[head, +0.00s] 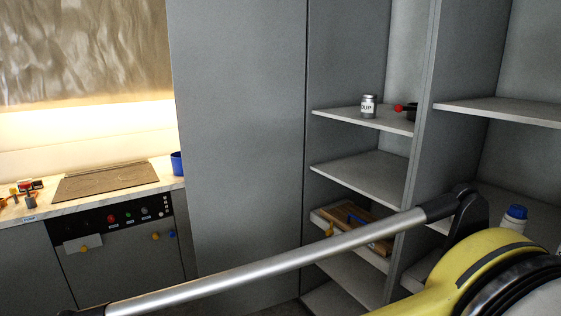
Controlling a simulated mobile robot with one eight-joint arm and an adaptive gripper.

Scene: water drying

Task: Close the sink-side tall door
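A tall flat grey panel (240,150) stands between the lit counter on the left and open shelves on the right. I cannot tell whether it is a swung-open door, a shut door or a fixed cabinet side. A dark vertical line marks its right edge. The tall shelf compartment (359,174) beside it is uncovered, with its shelves in plain view. No door handle can be made out on the panel. My gripper is not in the head view, so its place relative to the door is unknown.
The upper shelf holds a labelled can (369,106) and a dark pan (411,112) with a red part. A wooden tray (362,229) sits lower. A blue container (176,163) stands at the counter's end. Foreground parts hide the lower right, including some floor.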

